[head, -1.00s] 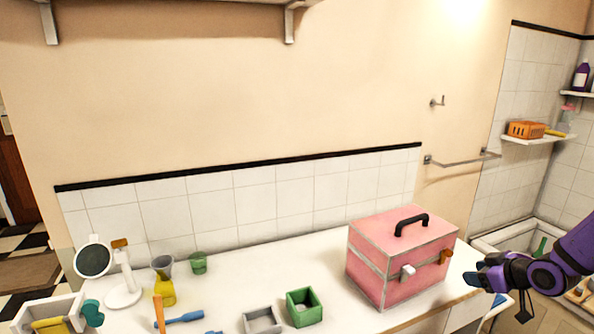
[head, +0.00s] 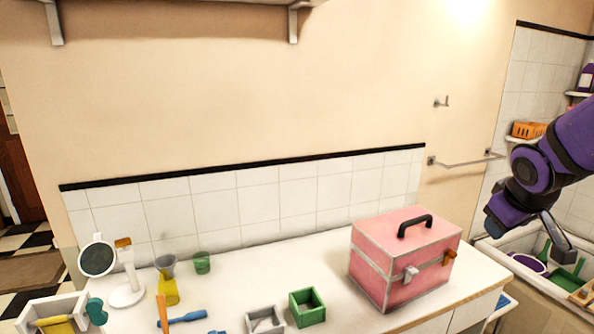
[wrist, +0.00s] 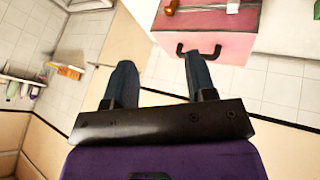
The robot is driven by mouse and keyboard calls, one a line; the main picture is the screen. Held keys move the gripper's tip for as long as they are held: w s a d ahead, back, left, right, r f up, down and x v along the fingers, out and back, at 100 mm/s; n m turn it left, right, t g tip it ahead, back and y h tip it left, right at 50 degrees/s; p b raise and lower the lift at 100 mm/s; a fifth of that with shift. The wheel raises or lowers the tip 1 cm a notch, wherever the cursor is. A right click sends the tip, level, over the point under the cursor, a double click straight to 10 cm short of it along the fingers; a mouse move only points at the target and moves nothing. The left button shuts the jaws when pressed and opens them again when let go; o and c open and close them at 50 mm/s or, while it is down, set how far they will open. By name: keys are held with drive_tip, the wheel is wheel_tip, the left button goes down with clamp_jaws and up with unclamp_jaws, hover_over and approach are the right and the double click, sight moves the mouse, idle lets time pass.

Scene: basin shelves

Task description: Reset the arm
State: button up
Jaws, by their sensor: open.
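My gripper (wrist: 160,78) is open and empty in the wrist view, its two dark fingers spread apart. In the head view my purple arm reaches in from the right edge, with my gripper (head: 530,228) in the air right of the pink case, above the basin side. The pink case (head: 392,288) stands shut on the counter with its black handle up; it also shows at the top of the wrist view (wrist: 190,42), beyond the fingers and apart from them.
The white counter (head: 225,290) holds a round mirror (head: 97,258), a yellow-based cup (head: 168,286), a green cup (head: 202,262), a grey box (head: 265,320), a green box (head: 307,308) and blue tools (head: 185,316). A basin (head: 500,245) with items lies right. An orange basket (head: 528,130) sits on a wall shelf.

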drive_tip(key=s+a+r+m+y, duration=0.1)
drive_tip(key=s+a+r, duration=0.3)
drive_tip(key=s, duration=0.4)
drive_tip(key=s+a+r+m+y, duration=0.1)
drive_tip(key=s+a+r, duration=0.3)
drive_tip(key=s, duration=0.5)
drive_tip(key=shift+s+a+r+m+g+y, duration=0.15)
drive_tip(key=shift+a+m+g+y, duration=0.2)
drive_tip(key=shift+a+y, duration=0.35)
idle(1.6)
